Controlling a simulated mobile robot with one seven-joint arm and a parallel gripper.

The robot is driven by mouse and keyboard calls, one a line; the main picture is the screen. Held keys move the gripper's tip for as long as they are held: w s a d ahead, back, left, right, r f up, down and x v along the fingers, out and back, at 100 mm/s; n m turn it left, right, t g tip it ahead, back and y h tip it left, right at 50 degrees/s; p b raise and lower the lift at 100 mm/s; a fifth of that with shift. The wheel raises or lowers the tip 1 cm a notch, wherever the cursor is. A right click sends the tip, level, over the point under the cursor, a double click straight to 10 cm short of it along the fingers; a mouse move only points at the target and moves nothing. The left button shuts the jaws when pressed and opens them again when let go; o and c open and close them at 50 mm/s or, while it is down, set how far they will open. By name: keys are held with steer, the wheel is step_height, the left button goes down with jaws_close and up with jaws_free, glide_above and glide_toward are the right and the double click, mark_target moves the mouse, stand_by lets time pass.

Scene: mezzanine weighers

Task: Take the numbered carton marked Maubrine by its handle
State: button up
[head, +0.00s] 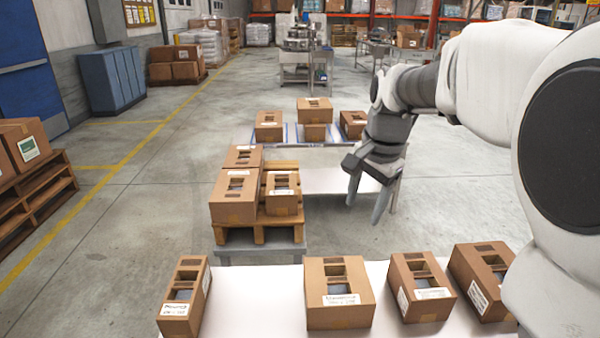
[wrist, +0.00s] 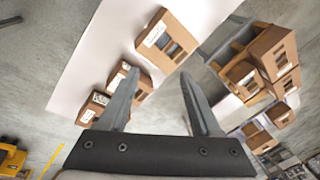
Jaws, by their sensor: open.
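Several brown cartons with cut-out openings and white labels stand on a white table in front. In the head view they are a narrow carton (head: 183,308), a wide carton (head: 338,318), a third carton (head: 432,307) and a right-hand carton (head: 462,262). The label print is too small to read, so I cannot tell which is Maubrine. My gripper (head: 366,200) is open and empty, fingers pointing down, beyond the front table and right of the pallet stack. In the wrist view my gripper (wrist: 160,78) shows both fingers apart, with a labelled carton (wrist: 178,27) beyond them.
A wooden pallet (head: 259,236) on a grey stand bears cartons such as a front-left one (head: 232,212). More cartons, including a tall one (head: 314,103), stand on a farther table. Another pallet with boxes (head: 40,190) is at left. The floor (head: 140,215) between is clear.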

steer(key=w+f+m+g+b, duration=0.1)
steer(key=w+f+m+b, duration=0.25)
steer(key=w+f, duration=0.65)
steer(key=m+g+b, duration=0.1)
steer(key=m+b, duration=0.1)
steer(key=m, duration=0.2)
glide_toward(337, 278)
steer(key=shift+h, duration=0.4)
step_height(337, 278, down, 5)
steer(key=b, duration=0.3)
steer(key=shift+w+a+b, duration=0.15)
steer(key=shift+b, duration=0.25)
steer(key=shift+a+f+b, duration=0.15)
steer(key=shift+f+b, duration=1)
steer(key=shift+f, duration=1.55)
steer(key=shift+c, duration=0.2)
jaws_close()
steer(key=shift+r, duration=0.1)
